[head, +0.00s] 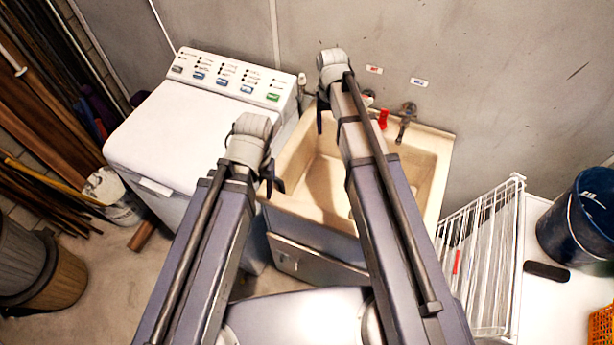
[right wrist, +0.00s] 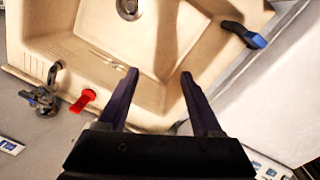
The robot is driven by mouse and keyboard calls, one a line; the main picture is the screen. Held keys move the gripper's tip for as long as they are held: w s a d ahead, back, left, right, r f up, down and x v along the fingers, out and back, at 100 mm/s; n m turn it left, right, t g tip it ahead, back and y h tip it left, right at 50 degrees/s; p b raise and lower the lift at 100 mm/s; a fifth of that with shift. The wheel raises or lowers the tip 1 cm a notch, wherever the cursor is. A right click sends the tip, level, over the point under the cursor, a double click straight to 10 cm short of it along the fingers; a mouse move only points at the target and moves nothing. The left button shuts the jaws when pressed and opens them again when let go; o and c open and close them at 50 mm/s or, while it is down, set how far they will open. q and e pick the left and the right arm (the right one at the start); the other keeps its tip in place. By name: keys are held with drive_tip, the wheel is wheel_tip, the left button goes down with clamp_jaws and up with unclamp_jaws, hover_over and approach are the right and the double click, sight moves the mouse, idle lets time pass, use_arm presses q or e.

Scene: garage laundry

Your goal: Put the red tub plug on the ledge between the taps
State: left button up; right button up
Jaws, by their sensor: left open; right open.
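The red tub plug (head: 383,118) is by the back ledge of the cream sink (head: 318,180), close to the tap (head: 405,116) on its right. In the right wrist view the plug (right wrist: 82,101) is beside that tap (right wrist: 42,91), a small gap apart. The other tap (head: 368,97) is mostly hidden behind my right arm. My right gripper (right wrist: 159,73) is open and empty over the sink's back edge, apart from the plug. My left gripper (head: 270,182) is open at the sink's left rim, its fingers partly hidden.
A white washing machine (head: 160,130) stands left of the sink. A white wire rack (head: 480,250) and a dark blue bucket (head: 580,215) are at the right. The wall with two small labels is close behind the taps. The sink basin looks empty.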

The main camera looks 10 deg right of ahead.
drive_tip(key=s+a+n, duration=0.2)
drive_tip(key=s+a, duration=0.3)
drive_tip(key=s, duration=0.4)
drive_tip(key=s+a+n, duration=0.2)
drive_tip(key=s+a, duration=0.3)
drive_tip(key=s, duration=0.4)
drive_tip(key=shift+s+a+n+h, duration=0.2)
drive_tip(key=shift+s+n+h, duration=0.05)
drive_tip(key=shift+n+h, duration=0.05)
